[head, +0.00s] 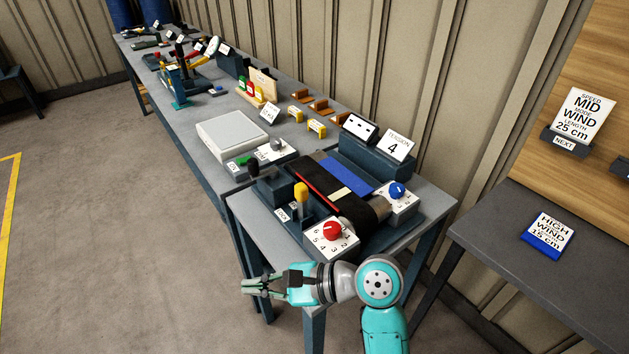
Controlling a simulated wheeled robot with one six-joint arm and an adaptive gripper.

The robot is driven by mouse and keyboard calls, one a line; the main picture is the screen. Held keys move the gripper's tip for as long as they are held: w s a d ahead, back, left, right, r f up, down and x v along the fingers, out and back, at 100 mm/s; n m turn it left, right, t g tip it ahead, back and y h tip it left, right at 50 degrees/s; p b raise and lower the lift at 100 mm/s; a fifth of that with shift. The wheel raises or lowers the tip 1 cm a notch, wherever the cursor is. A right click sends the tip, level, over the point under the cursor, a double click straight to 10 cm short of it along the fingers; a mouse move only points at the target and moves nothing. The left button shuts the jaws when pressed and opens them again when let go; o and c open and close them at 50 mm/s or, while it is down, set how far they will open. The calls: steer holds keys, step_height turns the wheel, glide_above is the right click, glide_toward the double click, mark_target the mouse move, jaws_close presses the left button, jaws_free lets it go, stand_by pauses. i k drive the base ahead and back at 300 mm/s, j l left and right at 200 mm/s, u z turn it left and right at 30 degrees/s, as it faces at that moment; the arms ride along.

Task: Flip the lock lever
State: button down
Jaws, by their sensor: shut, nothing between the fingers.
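A lever with a yellow handle (300,194) stands roughly upright at the front left of the belt press (335,192). A small white label (282,214) sits beside it, its text too small to read surely. Another lever with a black knob (253,168) stands further back on the left. I cannot tell for certain which one is the lock lever. My gripper (248,286) is shut and empty. It is in front of the press table, below and left of the yellow lever in the picture, apart from both levers.
A red dial (332,231) and a blue dial (396,190) sit on white plates by the press. A "TENSION 4" sign (397,146) stands behind. A long bench (205,112) with tools runs to the back left. A dark table (590,250) stands right.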

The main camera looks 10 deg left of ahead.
mark_target(301, 190)
steer(key=i+l, duration=0.2)
steer(key=i, duration=0.2)
steer(key=i+l, duration=0.2)
steer(key=i, duration=0.2)
steer(key=i+l, duration=0.15)
steer(key=i, duration=0.25)
